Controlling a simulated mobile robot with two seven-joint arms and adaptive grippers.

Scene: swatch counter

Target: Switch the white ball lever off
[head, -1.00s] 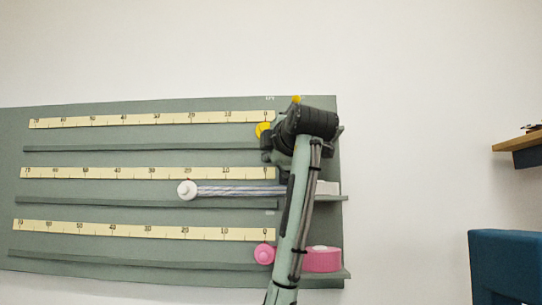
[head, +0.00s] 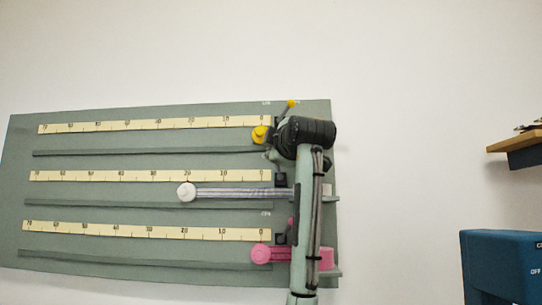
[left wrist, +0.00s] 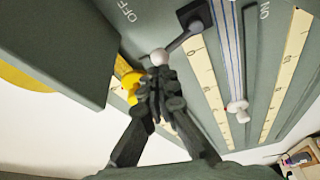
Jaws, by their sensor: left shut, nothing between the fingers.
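The white ball lever shows in the left wrist view: a white ball (left wrist: 160,57) on a dark arm that runs up right to a black base (left wrist: 195,15). The ball lies on the side of the OFF label (left wrist: 127,11); the ON label (left wrist: 263,11) is right of the base. My left gripper (left wrist: 157,82) is shut and empty, its fingertips right by the ball; I cannot tell if they touch. My right gripper is not in view.
The green board (head: 100,280) carries several ruler strips and ledges. A white knob (head: 187,192) ends a striped ribbon on the middle row. Yellow (head: 291,103) and pink (head: 291,221) ball levers are close above and below. A blue box (head: 500,265) stands right.

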